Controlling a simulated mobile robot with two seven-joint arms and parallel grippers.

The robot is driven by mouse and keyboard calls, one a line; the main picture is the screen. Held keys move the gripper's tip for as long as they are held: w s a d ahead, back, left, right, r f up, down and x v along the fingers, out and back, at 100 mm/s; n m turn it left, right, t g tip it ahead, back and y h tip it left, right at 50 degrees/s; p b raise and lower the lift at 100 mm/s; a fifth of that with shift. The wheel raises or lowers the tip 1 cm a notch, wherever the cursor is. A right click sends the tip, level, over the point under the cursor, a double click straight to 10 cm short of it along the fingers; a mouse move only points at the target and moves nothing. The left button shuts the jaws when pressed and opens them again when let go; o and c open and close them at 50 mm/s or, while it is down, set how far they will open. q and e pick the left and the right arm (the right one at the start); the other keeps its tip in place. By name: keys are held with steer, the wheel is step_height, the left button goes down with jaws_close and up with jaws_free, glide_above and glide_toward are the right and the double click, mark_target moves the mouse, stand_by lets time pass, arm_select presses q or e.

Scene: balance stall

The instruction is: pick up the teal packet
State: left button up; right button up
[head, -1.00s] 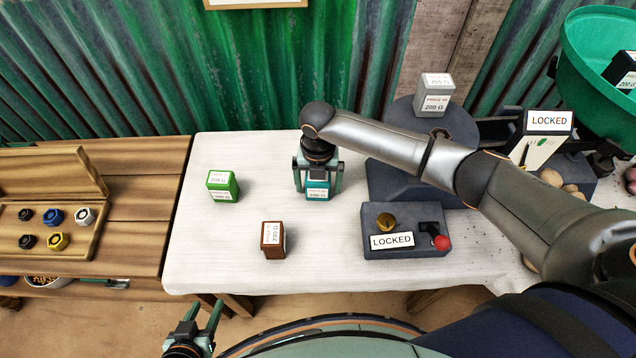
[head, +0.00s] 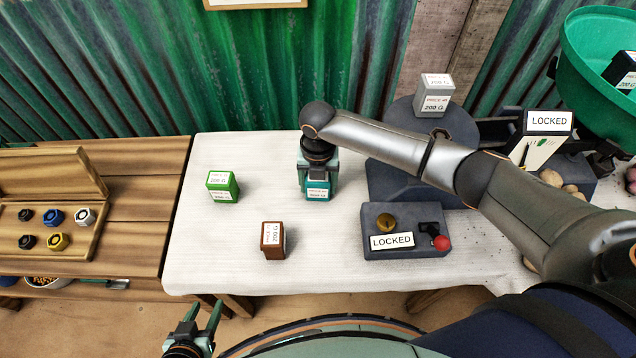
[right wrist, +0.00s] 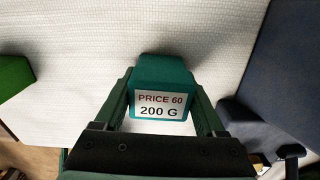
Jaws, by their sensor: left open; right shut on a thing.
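The teal packet (head: 318,189) stands on the white cloth of the table, left of the grey balance base. It carries a white label, which reads "PRICE 60 200 G" in the right wrist view (right wrist: 160,83). My right gripper (head: 318,180) is over it from above, with a finger on each side, shut on it. The fingers also show on both sides of it in the right wrist view (right wrist: 162,110). I cannot see any gap between the packet and the cloth. My left gripper (head: 203,318) is open and empty, low in front of the table.
A green packet (head: 222,186) stands to the left and a brown packet (head: 272,240) to the front. A grey box marked LOCKED (head: 408,246) with a red knob is to the right. A grey packet (head: 434,96) sits on the balance's plate. Cloth between the packets is clear.

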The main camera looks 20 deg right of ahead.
steer(key=shift+r, duration=0.6)
step_height(320, 180, up, 2)
steer(key=shift+r, duration=0.15)
steer(key=s+a+r+p, duration=0.1)
steer(key=s+a+r, duration=0.1)
steer(key=s+r, duration=0.7)
steer(key=s, duration=0.4)
steer(key=shift+s+r+p, duration=0.25)
steer(key=shift+s+p, duration=0.15)
